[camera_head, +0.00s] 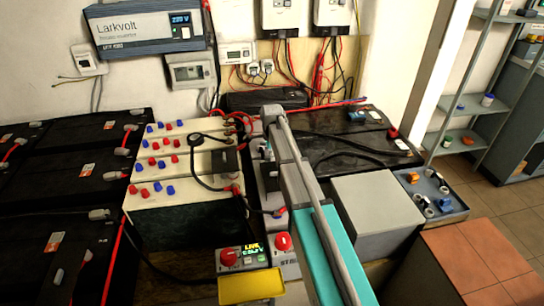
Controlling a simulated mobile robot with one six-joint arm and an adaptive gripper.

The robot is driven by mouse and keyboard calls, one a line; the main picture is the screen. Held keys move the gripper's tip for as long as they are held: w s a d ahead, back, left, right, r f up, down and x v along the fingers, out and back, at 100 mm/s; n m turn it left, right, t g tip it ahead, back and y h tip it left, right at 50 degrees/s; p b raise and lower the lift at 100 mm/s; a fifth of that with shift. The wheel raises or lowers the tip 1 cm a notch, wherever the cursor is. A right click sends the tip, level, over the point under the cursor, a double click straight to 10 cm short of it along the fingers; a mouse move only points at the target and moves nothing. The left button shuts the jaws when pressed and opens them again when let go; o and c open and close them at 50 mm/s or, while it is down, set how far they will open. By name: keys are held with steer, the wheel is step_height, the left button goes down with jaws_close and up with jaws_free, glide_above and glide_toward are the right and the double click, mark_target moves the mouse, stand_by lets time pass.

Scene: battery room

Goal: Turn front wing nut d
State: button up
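I cannot make out wing nut d or any lettering that marks it. White-topped batteries (205,158) with rows of red and blue caps stand left of the middle, with cables clamped at their right ends. A narrow grey-topped unit (268,182) beside them is partly covered by my arm. Its front carries two red knobs and a lit green display (252,252). My arm reaches up from the bottom right to about the picture's middle. My gripper cannot be made out; the far end of the arm hides that area, so its opening and any contact are hidden.
Black batteries (75,190) fill the left side. A large black battery (345,145) lies behind right. A grey box (378,205) and a blue-grey tray (434,190) of small parts stand at right. A yellow tray (250,287) is at the front. Loose cables cross the battery tops.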

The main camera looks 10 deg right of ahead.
steer(key=shift+n, duration=0.3)
steer(key=n, duration=0.8)
steer(key=shift+n, duration=0.3)
steer(key=shift+r, duration=0.2)
step_height(320, 180, up, 14)
steer(key=p, duration=1.4)
steer(key=s+r+n+p, duration=0.2)
steer(key=s+n, duration=0.6)
steer(key=s, duration=1.8)
steer(key=shift+s+d, duration=0.15)
steer(key=shift+d, duration=0.1)
